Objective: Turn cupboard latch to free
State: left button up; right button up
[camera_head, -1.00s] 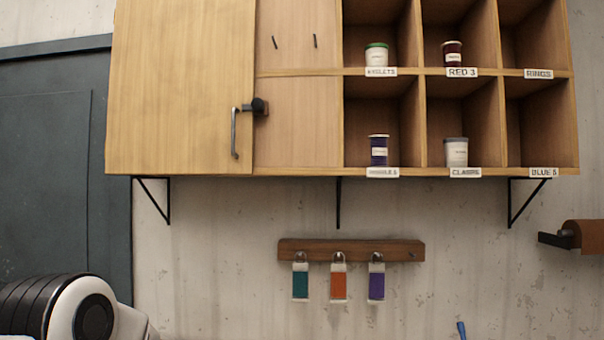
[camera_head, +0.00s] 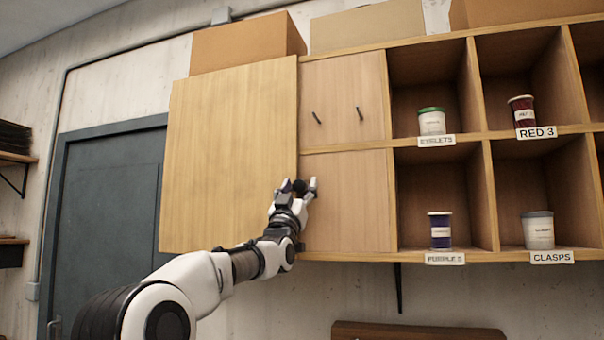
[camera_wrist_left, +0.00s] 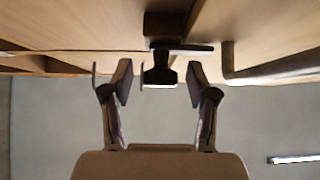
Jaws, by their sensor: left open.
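The cupboard latch is a dark knob (camera_head: 298,186) at the right edge of the closed wooden door (camera_head: 225,150), mostly hidden by my left gripper (camera_head: 299,186) in the head view. In the left wrist view, the latch (camera_wrist_left: 159,71) stands out from its dark mount, and a flat bar reaches right towards the door's handle (camera_wrist_left: 228,62). My left gripper (camera_wrist_left: 162,84) is open there, one finger on each side of the knob, with gaps visible. The handle is hidden in the head view. My right gripper is not in view.
Open cubbies with labelled jars, such as the purple one (camera_head: 440,231), lie right of the plain panel (camera_head: 345,205). Two pegs (camera_head: 338,117) stick out from the upper panel. Boxes (camera_head: 248,43) sit on top. A dark wall door (camera_head: 112,205) stands left.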

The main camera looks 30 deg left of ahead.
pick_arm(q)
jog(key=shift+w+r+h, duration=0.3)
jog(key=shift+s+f, duration=0.1)
jog(key=shift+a, duration=0.15)
jog(key=shift+c, duration=1.1)
grip_shut()
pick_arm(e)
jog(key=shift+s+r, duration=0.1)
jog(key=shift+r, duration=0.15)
